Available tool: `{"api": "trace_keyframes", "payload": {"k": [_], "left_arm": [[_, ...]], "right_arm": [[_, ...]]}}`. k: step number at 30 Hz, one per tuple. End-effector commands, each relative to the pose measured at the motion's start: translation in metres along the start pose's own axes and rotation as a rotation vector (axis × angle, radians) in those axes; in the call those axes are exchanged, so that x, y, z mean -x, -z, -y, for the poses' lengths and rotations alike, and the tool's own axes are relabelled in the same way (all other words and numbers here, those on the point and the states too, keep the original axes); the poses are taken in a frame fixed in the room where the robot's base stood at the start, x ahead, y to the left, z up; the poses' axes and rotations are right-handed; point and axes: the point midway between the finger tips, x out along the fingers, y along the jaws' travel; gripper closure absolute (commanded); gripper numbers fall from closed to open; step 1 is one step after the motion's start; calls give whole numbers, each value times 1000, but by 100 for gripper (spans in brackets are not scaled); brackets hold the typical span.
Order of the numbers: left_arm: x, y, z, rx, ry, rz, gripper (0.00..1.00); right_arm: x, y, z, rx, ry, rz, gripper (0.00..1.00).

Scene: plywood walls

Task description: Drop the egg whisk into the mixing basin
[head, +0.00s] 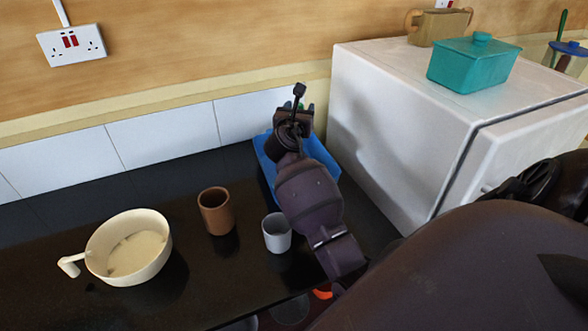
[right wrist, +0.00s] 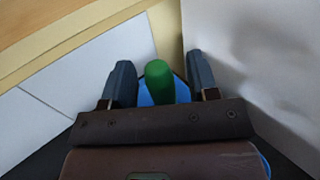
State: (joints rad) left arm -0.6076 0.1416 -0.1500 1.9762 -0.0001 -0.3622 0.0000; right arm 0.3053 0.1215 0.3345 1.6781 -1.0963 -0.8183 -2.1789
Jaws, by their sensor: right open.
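The mixing basin (head: 101,249) is a cream bowl with a side handle, upright on the dark counter at the left of the head view, with a pale content inside. A green rounded handle (right wrist: 158,84), probably the egg whisk's, stands between the open fingers of my right gripper (right wrist: 160,86) in the right wrist view. The rest of that tool is hidden. In the head view my right gripper (head: 299,106) is above the blue container (head: 319,151), partly hidden by its own wrist. My left gripper is not in view.
A brown cup (head: 215,212) and a grey cup (head: 276,233) stand between the basin and my right arm. A white appliance (head: 400,110) rises close on the right, with a teal lidded box (head: 473,65) on top. The tiled wall (head: 155,133) runs behind.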

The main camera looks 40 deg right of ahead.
Motion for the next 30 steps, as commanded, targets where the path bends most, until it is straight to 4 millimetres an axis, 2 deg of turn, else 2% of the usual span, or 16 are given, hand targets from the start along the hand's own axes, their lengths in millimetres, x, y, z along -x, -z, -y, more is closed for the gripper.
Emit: {"api": "trace_keyframes", "payload": {"k": [9,15,20,30], "left_arm": [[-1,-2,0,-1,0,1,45],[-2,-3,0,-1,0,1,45],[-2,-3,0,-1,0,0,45],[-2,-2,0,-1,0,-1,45]], "right_arm": [[59,1,0,-2,-1,-2,46],[82,1,0,-2,0,-2,46],[90,0,0,-1,0,-1,46],[90,0,0,-1,0,-1,46]]}}
